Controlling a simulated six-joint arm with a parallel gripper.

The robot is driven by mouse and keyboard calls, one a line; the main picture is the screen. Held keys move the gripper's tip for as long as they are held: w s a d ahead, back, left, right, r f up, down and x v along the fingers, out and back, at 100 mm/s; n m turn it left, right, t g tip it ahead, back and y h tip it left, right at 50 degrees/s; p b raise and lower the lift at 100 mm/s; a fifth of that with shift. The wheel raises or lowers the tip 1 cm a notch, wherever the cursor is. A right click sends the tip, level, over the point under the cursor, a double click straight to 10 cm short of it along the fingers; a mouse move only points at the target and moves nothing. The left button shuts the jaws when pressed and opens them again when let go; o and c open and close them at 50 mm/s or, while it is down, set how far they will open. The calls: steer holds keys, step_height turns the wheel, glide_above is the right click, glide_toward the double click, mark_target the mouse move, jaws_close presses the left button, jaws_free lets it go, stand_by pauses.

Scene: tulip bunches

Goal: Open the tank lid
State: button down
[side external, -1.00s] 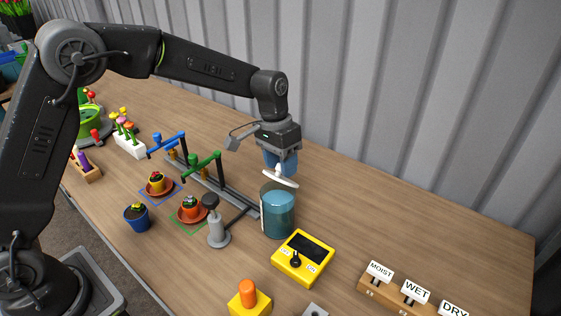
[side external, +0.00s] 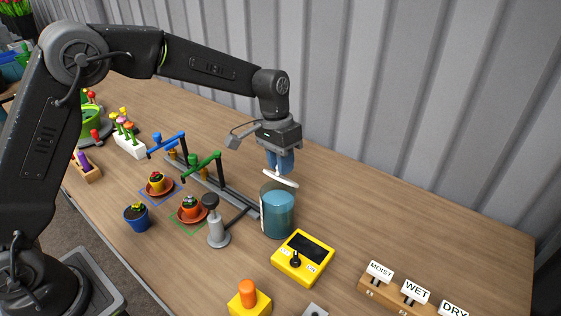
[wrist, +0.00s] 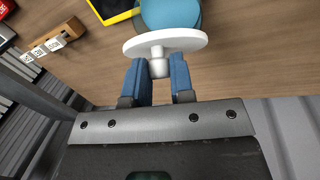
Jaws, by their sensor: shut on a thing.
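The tank (side external: 277,214) is a clear cylinder with blue-green content, standing near the middle of the table. Its white disc lid (side external: 286,181) sits tilted at the tank's top; I cannot tell whether its edge touches the rim. The lid's round knob points up toward my gripper. My gripper (side external: 280,170) is above the lid with its blue fingers shut on the knob. In the wrist view the lid (wrist: 165,45) shows with its knob (wrist: 158,67) between the fingers, and the tank (wrist: 170,13) behind it.
A yellow switch box (side external: 303,258) stands right of the tank. A grey post (side external: 217,228) with a dark top and a rail with a green arm (side external: 203,161) are to the left. Potted plants (side external: 190,209) lie further left. Table behind the tank is clear.

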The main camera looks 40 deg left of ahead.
steer(key=shift+w+r+g, duration=0.15)
steer(key=shift+w+g, duration=0.9)
steer(key=shift+g, duration=0.25)
steer(key=shift+w+a, duration=0.1)
steer(key=shift+w, duration=1.55)
steer(key=c, duration=1)
jaws_free()
